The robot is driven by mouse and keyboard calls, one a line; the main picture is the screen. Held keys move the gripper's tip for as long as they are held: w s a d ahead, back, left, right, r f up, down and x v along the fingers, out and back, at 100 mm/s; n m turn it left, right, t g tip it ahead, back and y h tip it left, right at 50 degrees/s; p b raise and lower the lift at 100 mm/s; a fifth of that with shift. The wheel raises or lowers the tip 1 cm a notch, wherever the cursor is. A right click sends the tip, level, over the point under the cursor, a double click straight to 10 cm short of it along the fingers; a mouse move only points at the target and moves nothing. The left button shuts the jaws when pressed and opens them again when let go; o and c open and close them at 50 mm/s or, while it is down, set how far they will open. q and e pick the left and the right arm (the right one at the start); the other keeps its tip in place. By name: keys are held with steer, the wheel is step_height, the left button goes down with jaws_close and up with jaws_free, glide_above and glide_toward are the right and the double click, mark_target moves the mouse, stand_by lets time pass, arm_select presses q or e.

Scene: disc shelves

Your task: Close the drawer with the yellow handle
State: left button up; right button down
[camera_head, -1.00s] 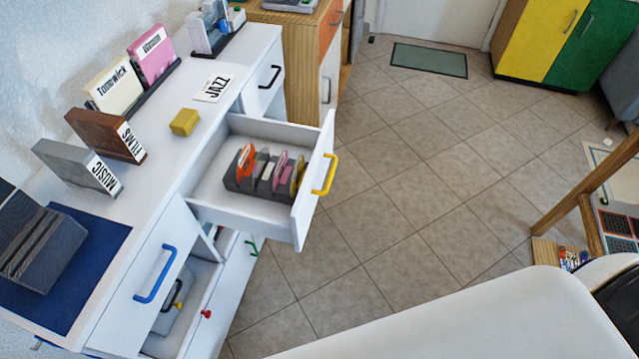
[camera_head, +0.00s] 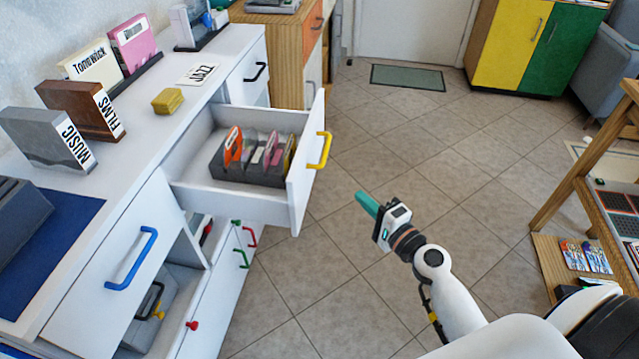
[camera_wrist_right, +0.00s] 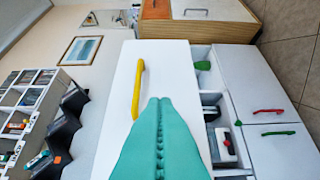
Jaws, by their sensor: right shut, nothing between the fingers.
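The drawer with the yellow handle (camera_head: 319,150) is pulled open from the white cabinet. Its white front panel (camera_head: 299,193) stands out over the tiled floor. Inside sits a dark rack with several colourful discs (camera_head: 258,158). My right gripper (camera_head: 367,203) is shut and empty, in the open air to the right of the drawer front and apart from it. In the right wrist view, the closed teal fingers (camera_wrist_right: 160,104) point towards the white front, with the yellow handle (camera_wrist_right: 138,88) just left of their tips. My left gripper is not in view.
The cabinet top holds a yellow block (camera_head: 168,101), a MUSIC box (camera_head: 48,138) and a FILMS box (camera_head: 82,108). A blue-handled door (camera_head: 131,258) is left of the drawer. A wooden rack (camera_head: 580,180) stands at the right. The floor (camera_head: 400,150) between is clear.

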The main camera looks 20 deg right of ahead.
steer(key=p, duration=0.2)
glide_toward(313, 159)
steer(key=w+d, duration=0.2)
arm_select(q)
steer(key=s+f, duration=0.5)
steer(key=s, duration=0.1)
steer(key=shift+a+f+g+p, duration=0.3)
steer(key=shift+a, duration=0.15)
arm_select(e)
steer(key=shift+w+a, duration=0.4)
steer(key=shift+a, duration=0.25)
steer(key=shift+w+a, duration=0.35)
steer(key=shift+a, duration=0.3)
steer(key=shift+w+a, duration=0.4)
steer(key=shift+a, duration=0.25)
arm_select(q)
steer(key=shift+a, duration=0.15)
arm_select(e)
steer(key=shift+w, duration=0.1)
